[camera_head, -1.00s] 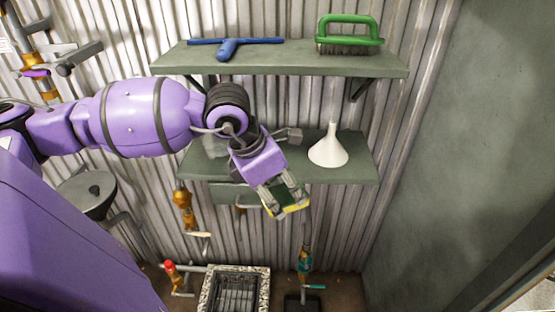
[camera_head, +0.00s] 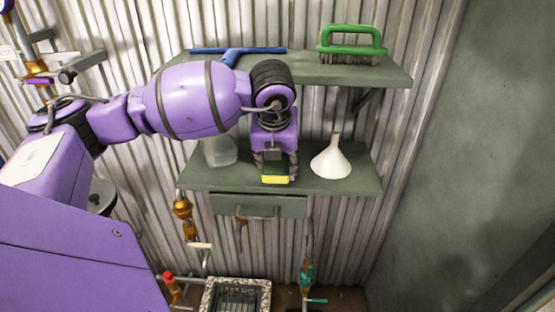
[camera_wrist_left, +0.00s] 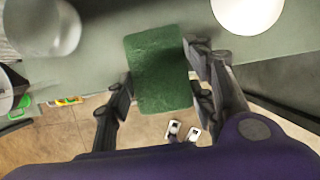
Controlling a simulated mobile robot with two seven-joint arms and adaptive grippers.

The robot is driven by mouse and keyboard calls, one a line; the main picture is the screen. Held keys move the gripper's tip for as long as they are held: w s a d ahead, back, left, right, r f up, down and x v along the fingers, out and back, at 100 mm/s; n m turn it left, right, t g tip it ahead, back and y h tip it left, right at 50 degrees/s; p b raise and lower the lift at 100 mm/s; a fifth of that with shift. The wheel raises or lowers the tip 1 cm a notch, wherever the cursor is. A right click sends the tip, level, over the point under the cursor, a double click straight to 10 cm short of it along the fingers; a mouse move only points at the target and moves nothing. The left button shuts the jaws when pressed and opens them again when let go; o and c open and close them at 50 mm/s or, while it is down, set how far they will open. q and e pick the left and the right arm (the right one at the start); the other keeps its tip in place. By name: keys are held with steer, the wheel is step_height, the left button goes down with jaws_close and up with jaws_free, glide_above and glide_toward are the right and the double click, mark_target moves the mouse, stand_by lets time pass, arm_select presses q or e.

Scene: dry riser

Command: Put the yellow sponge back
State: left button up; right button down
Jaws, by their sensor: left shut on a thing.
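The yellow sponge (camera_head: 275,180) has a green scouring side. My left gripper (camera_head: 277,168) is shut on it at the lower grey-green shelf (camera_head: 350,184). In the left wrist view the sponge's green face (camera_wrist_left: 160,68) shows between the two fingers of my left gripper (camera_wrist_left: 160,85), with its far part over the shelf and its near part past the shelf's front edge. I cannot tell whether it touches the shelf. My right gripper is not in view.
A white funnel (camera_head: 331,162) stands right of the sponge and a translucent container (camera_head: 219,152) stands left. The upper shelf (camera_head: 300,70) holds a blue squeegee (camera_head: 235,54) and a green-handled brush (camera_head: 350,42). A drawer (camera_head: 285,206) is under the lower shelf.

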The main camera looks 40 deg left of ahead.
arm_select(q)
steer(key=w, duration=0.1)
steer(key=w+a+f, duration=0.2)
steer(key=shift+w, duration=0.2)
steer(key=shift+w+a+f, duration=0.35)
steer(key=shift+w+f, duration=0.2)
steer(key=shift+w, duration=0.05)
steer(key=shift+w+a+f, duration=0.35)
steer(key=shift+w+f, duration=0.2)
steer(key=shift+w, duration=0.05)
steer(key=shift+s, duration=0.1)
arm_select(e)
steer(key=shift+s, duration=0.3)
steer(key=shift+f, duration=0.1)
arm_select(q)
steer(key=o, duration=0.7)
steer(key=shift+f, duration=0.15)
steer(key=shift+c, duration=0.2)
steer(key=o, duration=0.4)
steer(key=shift+o, duration=0.2)
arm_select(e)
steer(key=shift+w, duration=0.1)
